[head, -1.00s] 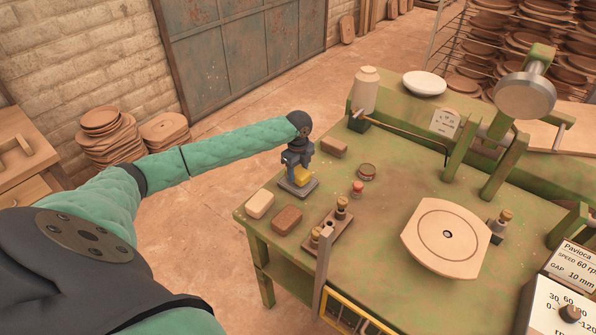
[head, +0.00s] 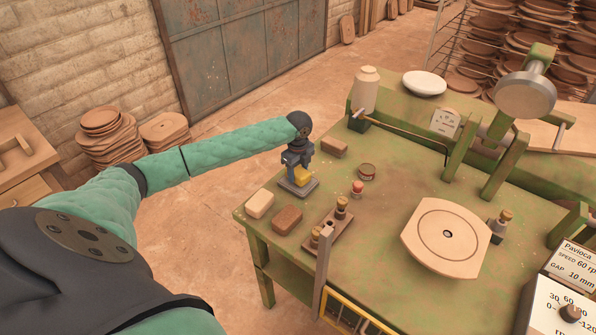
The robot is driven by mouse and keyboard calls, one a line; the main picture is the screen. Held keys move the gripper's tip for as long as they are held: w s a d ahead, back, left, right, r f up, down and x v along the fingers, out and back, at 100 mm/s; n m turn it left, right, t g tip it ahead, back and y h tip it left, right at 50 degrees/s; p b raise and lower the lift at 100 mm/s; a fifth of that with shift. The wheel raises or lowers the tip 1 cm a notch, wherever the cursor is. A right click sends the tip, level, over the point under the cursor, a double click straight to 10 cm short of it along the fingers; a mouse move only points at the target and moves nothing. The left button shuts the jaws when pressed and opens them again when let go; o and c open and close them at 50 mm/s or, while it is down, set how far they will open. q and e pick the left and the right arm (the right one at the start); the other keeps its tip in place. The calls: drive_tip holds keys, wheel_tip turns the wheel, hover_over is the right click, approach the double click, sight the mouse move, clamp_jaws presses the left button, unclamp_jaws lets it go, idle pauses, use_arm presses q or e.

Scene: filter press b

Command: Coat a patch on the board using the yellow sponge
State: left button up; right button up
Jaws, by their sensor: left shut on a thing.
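The yellow sponge (head: 304,176) is at a small grey tray (head: 299,188) near the left edge of the green table. My left gripper (head: 300,168) points down and is shut on the sponge; its fingers partly hide it. I cannot tell whether the sponge touches the tray. The board (head: 447,222), a pale disc-like plate with trimmed sides, a ring line and a dark centre hole, lies at the right middle of the table. My right gripper is not in view.
A cream block (head: 260,204) and brown blocks (head: 287,219) lie near the tray. A wooden holder with knobbed tools (head: 330,232) stands between tray and board. A red-topped button (head: 358,187), a round tin (head: 367,172), a bottle (head: 365,91) and a thin bent pipe (head: 415,139) are beyond.

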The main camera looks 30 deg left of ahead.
use_arm(q)
drive_tip(key=shift+f, duration=0.45)
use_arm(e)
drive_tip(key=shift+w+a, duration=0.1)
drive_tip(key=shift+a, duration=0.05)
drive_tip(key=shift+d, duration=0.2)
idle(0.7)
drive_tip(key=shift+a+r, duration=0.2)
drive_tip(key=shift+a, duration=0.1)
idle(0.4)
use_arm(q)
drive_tip(key=shift+f+p, duration=0.1)
drive_tip(key=shift+p, duration=0.25)
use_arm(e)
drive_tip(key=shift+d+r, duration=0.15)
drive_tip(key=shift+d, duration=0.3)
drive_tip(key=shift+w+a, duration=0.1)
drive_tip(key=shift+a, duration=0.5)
